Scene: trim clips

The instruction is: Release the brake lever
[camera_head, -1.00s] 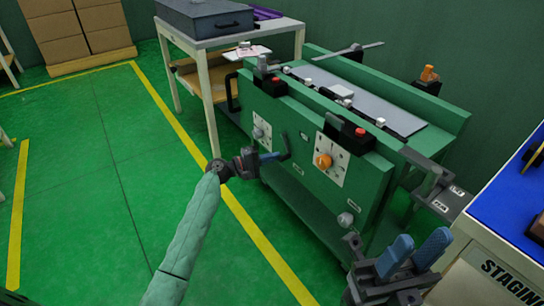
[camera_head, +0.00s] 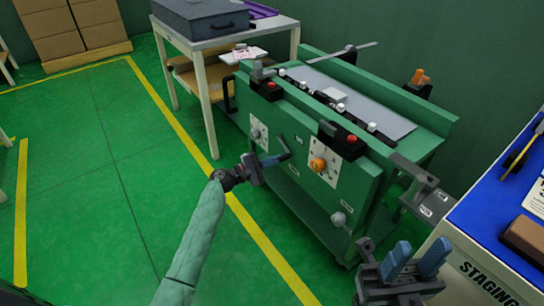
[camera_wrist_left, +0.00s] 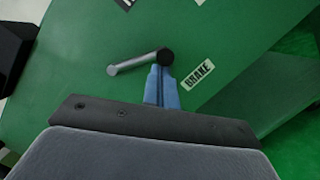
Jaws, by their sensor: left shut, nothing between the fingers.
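The brake lever is a dark grey crank arm (camera_wrist_left: 140,62) on the green machine face in the left wrist view, with its pivot end at the right and its free end toward the left. A white BRAKE label (camera_wrist_left: 198,74) sits right of it. My left gripper (camera_head: 271,160) is shut and empty. Its blue fingertips (camera_wrist_left: 161,72) are just below the pivot end; I cannot tell whether they touch. My right gripper (camera_head: 415,258) is open, in front of the staging table.
The green machine (camera_head: 305,205) carries an orange knob (camera_head: 317,164) and red buttons on black boxes. A blue-topped staging table (camera_head: 490,215) stands at the right, and a white-legged table (camera_head: 205,95) behind at the left. The green floor at left is clear.

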